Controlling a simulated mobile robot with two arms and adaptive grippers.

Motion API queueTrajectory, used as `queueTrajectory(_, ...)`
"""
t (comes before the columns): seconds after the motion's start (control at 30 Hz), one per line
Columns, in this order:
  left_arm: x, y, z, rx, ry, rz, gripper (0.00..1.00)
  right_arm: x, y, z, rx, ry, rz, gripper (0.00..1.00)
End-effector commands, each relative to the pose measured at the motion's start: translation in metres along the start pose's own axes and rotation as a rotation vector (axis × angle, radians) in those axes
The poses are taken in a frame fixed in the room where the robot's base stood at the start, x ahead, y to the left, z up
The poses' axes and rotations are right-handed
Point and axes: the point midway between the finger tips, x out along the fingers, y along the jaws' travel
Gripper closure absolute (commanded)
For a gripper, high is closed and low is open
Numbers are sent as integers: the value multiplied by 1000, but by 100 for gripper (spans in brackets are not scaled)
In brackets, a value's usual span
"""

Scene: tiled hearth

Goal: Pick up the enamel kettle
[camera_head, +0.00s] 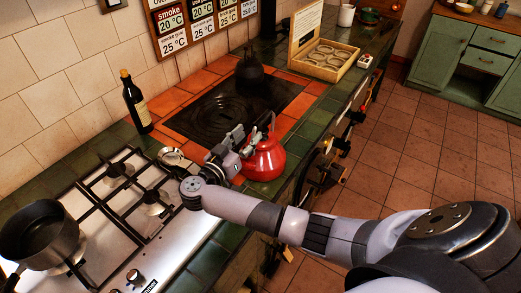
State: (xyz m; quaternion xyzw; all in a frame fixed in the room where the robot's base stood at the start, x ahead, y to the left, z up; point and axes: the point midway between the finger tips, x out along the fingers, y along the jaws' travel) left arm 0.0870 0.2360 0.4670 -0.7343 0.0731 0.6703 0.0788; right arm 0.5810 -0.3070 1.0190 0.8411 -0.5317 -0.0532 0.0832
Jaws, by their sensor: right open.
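The enamel kettle (265,162) is red and stands upright on the counter near its front edge, beside the black hob plate. Its handle arches up above the body at its top. My right gripper (243,135) is just left of the kettle, its fingers close to the handle. The gripper is open; I cannot tell whether a finger touches the kettle. The gripper and wrist hide part of the kettle's left side. My left gripper is not in view.
A gas stove with a dark pot (40,237) fills the lower left. A wine bottle (136,102) stands by the wall. A dark kettle (249,66) sits at the back of the black hob plate (225,112). An open wooden box (325,58) stands further along the counter.

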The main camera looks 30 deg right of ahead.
Motion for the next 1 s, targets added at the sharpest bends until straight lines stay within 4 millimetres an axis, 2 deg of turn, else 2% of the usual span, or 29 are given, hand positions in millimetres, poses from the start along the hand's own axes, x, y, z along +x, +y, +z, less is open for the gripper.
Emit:
queueTrajectory(0.1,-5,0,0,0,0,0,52,18,0,-2,-1,4,-1,58)
queueTrajectory(0.37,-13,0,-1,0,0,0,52,37,2,-5,-1,3,1,58)
queueTrajectory(0.5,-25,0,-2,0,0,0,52,59,4,-11,-1,5,1,58)
queueTrajectory(0.6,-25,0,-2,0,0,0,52,71,3,-7,0,3,0,58)
queueTrajectory(0.73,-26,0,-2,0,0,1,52,78,3,-5,-1,1,-2,58)
queueTrajectory(0.93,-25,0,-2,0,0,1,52,78,3,-4,0,0,-2,58)
queueTrajectory(1.0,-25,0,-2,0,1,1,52,78,3,-4,0,0,-2,62)
